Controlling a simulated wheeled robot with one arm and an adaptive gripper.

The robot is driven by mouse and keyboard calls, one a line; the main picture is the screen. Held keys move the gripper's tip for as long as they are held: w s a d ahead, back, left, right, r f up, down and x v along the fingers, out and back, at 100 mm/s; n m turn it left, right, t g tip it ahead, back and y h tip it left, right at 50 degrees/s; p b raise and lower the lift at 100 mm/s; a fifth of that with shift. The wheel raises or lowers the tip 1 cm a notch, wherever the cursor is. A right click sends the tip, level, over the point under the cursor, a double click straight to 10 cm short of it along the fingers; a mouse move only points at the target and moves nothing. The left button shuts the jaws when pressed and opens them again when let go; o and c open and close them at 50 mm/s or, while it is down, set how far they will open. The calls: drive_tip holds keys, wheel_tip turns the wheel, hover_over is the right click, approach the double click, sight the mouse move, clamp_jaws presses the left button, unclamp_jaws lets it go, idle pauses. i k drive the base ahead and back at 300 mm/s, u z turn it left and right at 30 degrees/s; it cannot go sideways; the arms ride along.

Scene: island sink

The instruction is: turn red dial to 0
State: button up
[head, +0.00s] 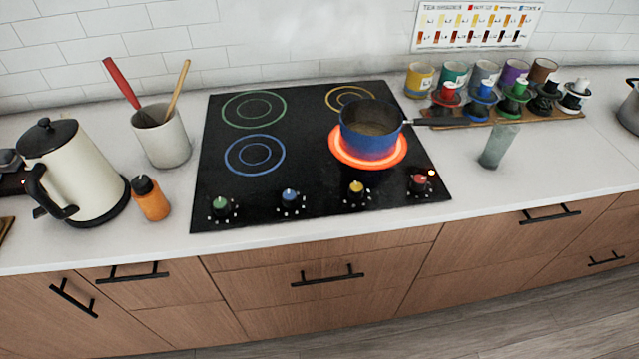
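The red dial (419,183) is at the front right corner of the black cooktop (300,150). A small orange light glows beside it. Its exact setting is too small to read. The burner (398,154) at the right front glows bright orange-red. A blue pot (369,132) with a dark handle stands on that burner and has something brownish inside. Green (220,204), blue (290,197) and yellow (356,190) dials sit in a row to the left of the red one. My gripper is not in view.
A grey-green cup (499,146) stands right of the cooktop, near the pot handle (440,121). A kettle (80,170), orange bottle (151,199) and utensil crock (163,137) stand left. The counter front by the red dial is clear.

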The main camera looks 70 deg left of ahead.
sight(418, 184)
drive_tip(key=u, duration=2.35)
